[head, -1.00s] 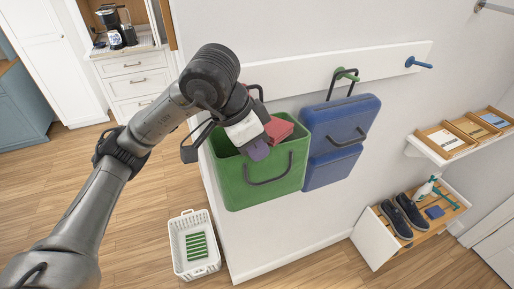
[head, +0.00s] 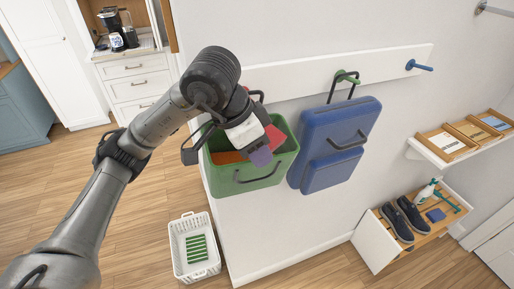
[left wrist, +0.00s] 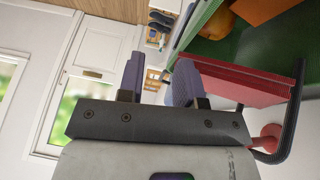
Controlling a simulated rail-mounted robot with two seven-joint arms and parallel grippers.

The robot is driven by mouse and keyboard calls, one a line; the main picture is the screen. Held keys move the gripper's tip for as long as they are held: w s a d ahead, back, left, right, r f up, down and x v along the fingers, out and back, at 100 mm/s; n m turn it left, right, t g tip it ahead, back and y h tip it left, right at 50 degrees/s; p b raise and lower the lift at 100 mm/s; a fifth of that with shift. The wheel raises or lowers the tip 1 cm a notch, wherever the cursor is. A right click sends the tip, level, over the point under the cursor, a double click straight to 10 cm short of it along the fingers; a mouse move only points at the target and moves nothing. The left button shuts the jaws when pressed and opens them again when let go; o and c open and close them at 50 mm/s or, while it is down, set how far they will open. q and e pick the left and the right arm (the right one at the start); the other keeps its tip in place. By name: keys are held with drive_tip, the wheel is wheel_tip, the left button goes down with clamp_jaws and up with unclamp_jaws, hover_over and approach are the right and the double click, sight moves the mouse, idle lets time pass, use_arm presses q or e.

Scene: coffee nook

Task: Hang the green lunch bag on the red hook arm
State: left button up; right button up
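The green lunch bag (head: 232,182) is open-topped, with orange and red things inside, and hangs at the wall, slightly tilted. Its black handle loop (head: 188,153) rises behind my left gripper (head: 261,152). In the left wrist view, the handle (left wrist: 297,105) passes by a red rounded piece (left wrist: 266,137), probably the red hook arm; whether the handle rests on it is unclear.
A blue bag (head: 334,160) hangs tilted on the green hook (head: 350,80), close to the right of the green bag. A blue hook (head: 419,66) is bare. A white basket (head: 193,248) stands on the floor below. A shelf with trays (head: 448,146) is at the right.

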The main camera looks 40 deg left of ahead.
use_arm(q)
drive_tip(key=shift+p+v, duration=0.7)
drive_tip(key=shift+v, duration=6.2)
drive_tip(key=shift+d, duration=0.15)
